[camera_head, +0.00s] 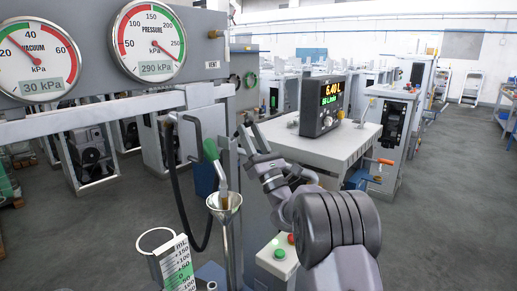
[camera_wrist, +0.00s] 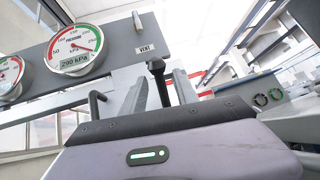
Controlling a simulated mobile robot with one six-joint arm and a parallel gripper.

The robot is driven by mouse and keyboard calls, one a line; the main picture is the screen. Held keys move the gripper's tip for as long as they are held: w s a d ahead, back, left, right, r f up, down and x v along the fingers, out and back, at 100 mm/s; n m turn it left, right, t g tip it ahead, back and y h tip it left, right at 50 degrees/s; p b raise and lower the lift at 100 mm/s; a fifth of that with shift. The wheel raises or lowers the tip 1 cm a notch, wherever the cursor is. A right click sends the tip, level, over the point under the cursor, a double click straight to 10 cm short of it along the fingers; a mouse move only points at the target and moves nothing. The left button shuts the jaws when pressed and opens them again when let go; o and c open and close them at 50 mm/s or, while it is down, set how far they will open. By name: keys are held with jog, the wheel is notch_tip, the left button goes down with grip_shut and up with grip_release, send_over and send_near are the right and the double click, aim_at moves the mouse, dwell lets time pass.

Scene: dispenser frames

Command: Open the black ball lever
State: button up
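The black ball lever (camera_wrist: 156,66) shows in the wrist view as a dark knob on a dark stalk, roughly upright, between the two finger shapes of my gripper (camera_wrist: 158,90). Whether the fingers touch it cannot be told. In the head view a small dark knob (camera_head: 245,117) shows by the fingertips, probably the same lever; its lower part is hidden. My gripper (camera_head: 250,130) is open there, its fingers spread apart and pointing up and away, right of the gauge panel.
The panel (camera_head: 100,85) with vacuum and pressure gauges stands at left. A white machine (camera_head: 330,140) with a digital display (camera_head: 332,92) stands behind. Open floor lies at right.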

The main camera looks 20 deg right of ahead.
jog(key=b+v, duration=0.2)
jog(key=v, duration=1.4)
jog(key=shift+s+f+b, duration=0.2)
jog(key=shift+s+b, duration=0.05)
jog(key=shift+b, duration=0.05)
